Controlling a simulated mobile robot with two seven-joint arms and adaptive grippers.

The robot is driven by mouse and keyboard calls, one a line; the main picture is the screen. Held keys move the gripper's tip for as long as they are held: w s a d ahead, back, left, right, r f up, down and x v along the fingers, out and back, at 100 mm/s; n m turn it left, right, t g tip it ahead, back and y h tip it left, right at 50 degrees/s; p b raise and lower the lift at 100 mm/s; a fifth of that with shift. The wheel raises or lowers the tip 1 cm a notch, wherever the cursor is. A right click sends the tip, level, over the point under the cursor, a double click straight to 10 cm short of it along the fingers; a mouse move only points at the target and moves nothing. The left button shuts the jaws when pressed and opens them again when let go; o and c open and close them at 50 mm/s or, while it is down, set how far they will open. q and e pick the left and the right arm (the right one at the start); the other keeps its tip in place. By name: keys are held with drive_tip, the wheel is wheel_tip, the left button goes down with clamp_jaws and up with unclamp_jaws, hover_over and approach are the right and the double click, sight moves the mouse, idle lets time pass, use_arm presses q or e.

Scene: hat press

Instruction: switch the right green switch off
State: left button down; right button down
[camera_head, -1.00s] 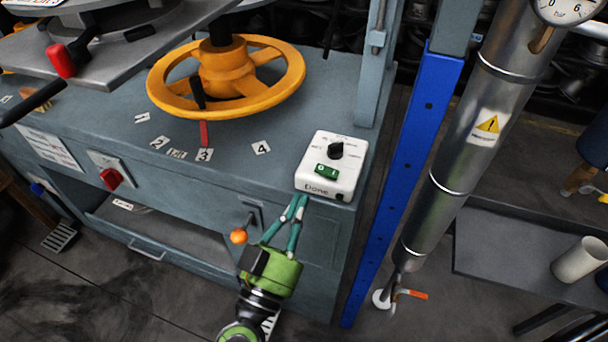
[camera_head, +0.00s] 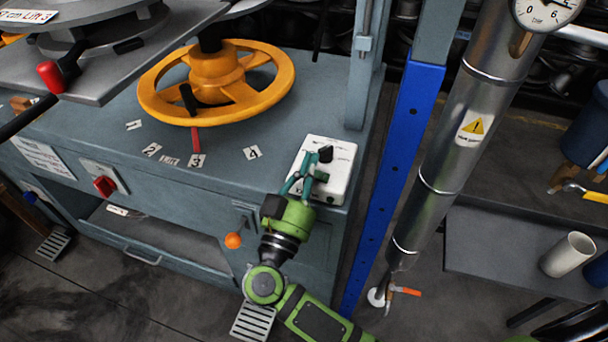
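A white control box (camera_head: 341,165) sits on the front right corner of the grey machine table. It carries a black knob (camera_head: 325,154). My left gripper is not in view.
A yellow handwheel (camera_head: 262,104) stands left of the box. A blue post (camera_head: 398,170) and a metal cylinder (camera_head: 447,150) rise close on the right. An orange-knobbed lever (camera_head: 233,241) sticks out from the front, and a red switch (camera_head: 105,186) is further left.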

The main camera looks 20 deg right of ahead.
drive_tip(key=shift+a+f, duration=0.2)
drive_tip(key=shift+f, duration=0.95)
